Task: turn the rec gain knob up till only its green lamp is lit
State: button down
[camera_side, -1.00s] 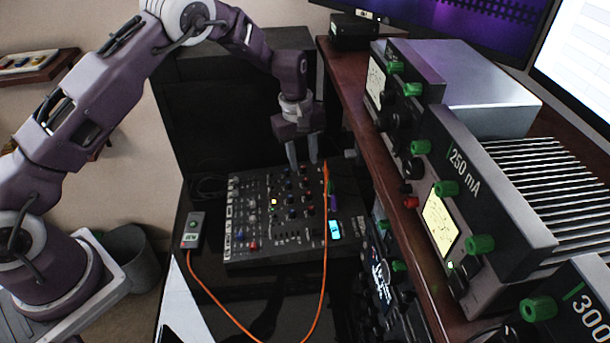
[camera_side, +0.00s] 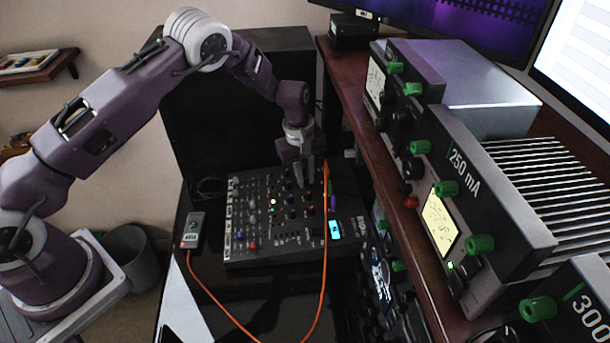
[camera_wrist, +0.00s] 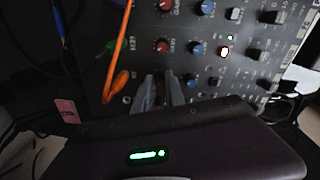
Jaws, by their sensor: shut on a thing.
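The mixer (camera_side: 290,240) lies flat on the dark desk with rows of knobs facing up. My gripper (camera_side: 304,184) is down at its far edge. In the wrist view my gripper (camera_wrist: 160,98) is shut on a knob (camera_wrist: 160,88), which shows as a thin reddish-dark strip between the fingers; I take it for the rec gain knob, though its label is not readable. Two red knobs continue the same column. An orange-white lamp (camera_wrist: 224,52) glows brightly on the panel, with a green lamp (camera_wrist: 229,37) beside it. The lit lamp also shows in the side view (camera_side: 273,201).
An orange cable (camera_wrist: 119,50) runs over the panel close to my fingers. Blue knobs (camera_wrist: 196,48) stand beside the gripped column. A wooden shelf (camera_side: 375,170) with green-knobbed equipment (camera_side: 470,190) rises to the right. A small handheld box (camera_side: 193,230) lies left of the mixer.

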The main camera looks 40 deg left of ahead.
jog(key=shift+m, duration=0.3)
jog(key=m, duration=0.4)
jog(key=shift+m, duration=2)
jog(key=c, duration=1.4)
grip_release()
jog(key=r, duration=0.7)
jog(key=shift+s+a, duration=0.2)
jog(key=shift+s, duration=0.15)
jog(key=shift+r, duration=0.15)
